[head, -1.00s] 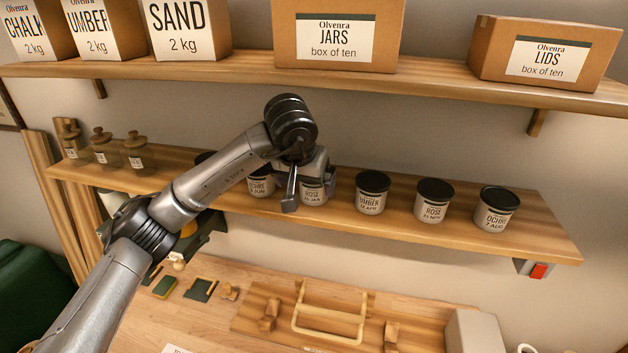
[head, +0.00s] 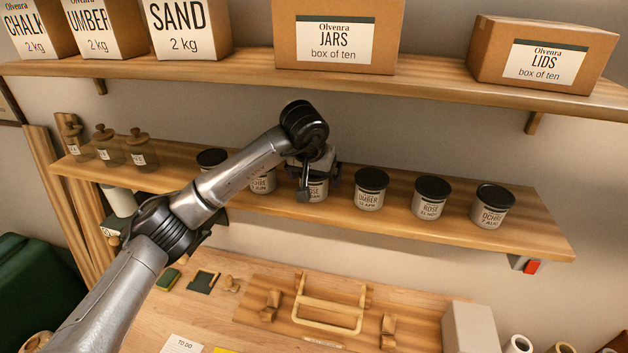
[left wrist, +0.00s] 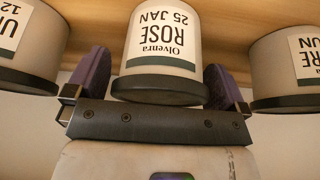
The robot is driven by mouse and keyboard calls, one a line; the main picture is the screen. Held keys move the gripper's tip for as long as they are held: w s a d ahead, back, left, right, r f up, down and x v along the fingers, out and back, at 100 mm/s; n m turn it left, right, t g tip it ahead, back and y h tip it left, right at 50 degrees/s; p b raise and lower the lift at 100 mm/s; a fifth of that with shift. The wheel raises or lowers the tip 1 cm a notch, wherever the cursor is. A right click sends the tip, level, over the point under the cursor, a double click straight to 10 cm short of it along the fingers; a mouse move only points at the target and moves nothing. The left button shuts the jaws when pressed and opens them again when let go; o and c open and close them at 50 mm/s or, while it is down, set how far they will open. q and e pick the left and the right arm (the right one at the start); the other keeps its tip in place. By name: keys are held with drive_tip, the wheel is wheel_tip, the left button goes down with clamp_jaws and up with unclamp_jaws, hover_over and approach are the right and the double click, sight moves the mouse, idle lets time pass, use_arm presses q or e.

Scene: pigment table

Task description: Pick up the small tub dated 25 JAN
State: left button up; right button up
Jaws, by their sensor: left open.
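The small tub dated 25 JAN shows in the left wrist view (left wrist: 163,45), upside down in the picture, with a pale body, a dark lid and a label reading ROSE. My left gripper (left wrist: 156,82) is open, with one purple-padded finger on each side of this tub. I cannot tell whether either finger touches it. In the head view the tub (head: 317,192) stands on the lower shelf (head: 540,235), partly hidden by my left gripper (head: 316,172). My right gripper is out of view.
An ochre tub (head: 262,183) and an umber tub (head: 370,192) stand close on either side. More tubs (head: 430,198) stand to the right. The upper shelf (head: 420,78) with boxes hangs above. A workbench (head: 225,310) lies below.

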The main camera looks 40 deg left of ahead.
use_arm(q)
drive_tip(key=c, duration=0.9)
drive_tip(key=shift+r, duration=0.1)
